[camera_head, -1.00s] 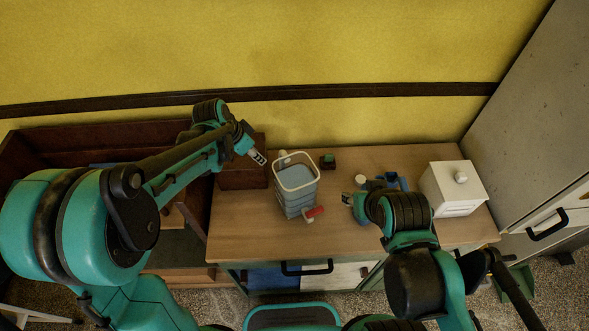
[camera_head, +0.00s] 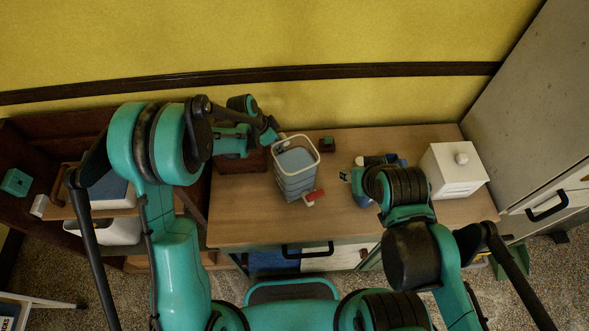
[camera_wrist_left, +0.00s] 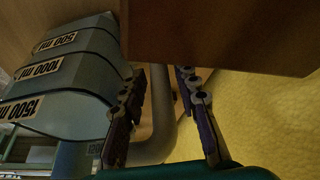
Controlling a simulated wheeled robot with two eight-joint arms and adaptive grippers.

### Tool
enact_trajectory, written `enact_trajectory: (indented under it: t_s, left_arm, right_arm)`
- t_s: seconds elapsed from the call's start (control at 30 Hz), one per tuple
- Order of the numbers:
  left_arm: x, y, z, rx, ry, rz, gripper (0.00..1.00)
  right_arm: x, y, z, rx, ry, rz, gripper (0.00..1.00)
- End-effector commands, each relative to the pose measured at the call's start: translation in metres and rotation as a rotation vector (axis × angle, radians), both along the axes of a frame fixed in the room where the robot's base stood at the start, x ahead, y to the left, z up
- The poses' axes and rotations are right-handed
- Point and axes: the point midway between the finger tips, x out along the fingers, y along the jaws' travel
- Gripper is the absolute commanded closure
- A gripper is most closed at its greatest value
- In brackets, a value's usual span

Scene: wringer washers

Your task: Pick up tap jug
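The tap jug (camera_head: 296,178) stands upright on the wooden counter, a grey-blue container with a white rim and a red-handled tap at its lower right. In the left wrist view its side (camera_wrist_left: 70,70) shows 500, 1000 and 1500 ml labels. My left gripper (camera_head: 270,136) is at the jug's back left; in its wrist view the fingers (camera_wrist_left: 165,115) are apart, with the curved grey handle (camera_wrist_left: 168,135) showing between them. Contact cannot be told. My right gripper (camera_head: 346,176) is right of the jug, mostly hidden by its arm.
A dark brown box (camera_head: 240,163) is left of the jug, close to my left gripper. A small dark block (camera_head: 327,145) is behind it. Blue items (camera_head: 380,160) and a white lidded box (camera_head: 453,170) stand to the right. The counter's front left (camera_head: 240,215) is clear.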

Motion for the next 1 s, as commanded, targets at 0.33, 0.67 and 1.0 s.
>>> enact_trajectory:
  t_s: [0.33, 0.67, 1.0]
  left_arm:
    - [0.001, -0.001, -0.003, 0.0, 0.0, 0.001, 0.87]
    - [0.0, -0.002, -0.002, -0.003, 0.001, 0.002, 1.0]
    - [0.0, -0.002, 0.023, -0.002, 0.0, 0.003, 1.0]
  right_arm:
    - [0.0, 0.0, 0.0, 0.0, 0.0, 0.0, 0.6]
    - [0.0, 0.0, 0.0, 0.0, 0.0, 0.0, 0.6]
    - [0.0, 0.0, 0.005, 0.0, 0.0, 0.0, 0.6]
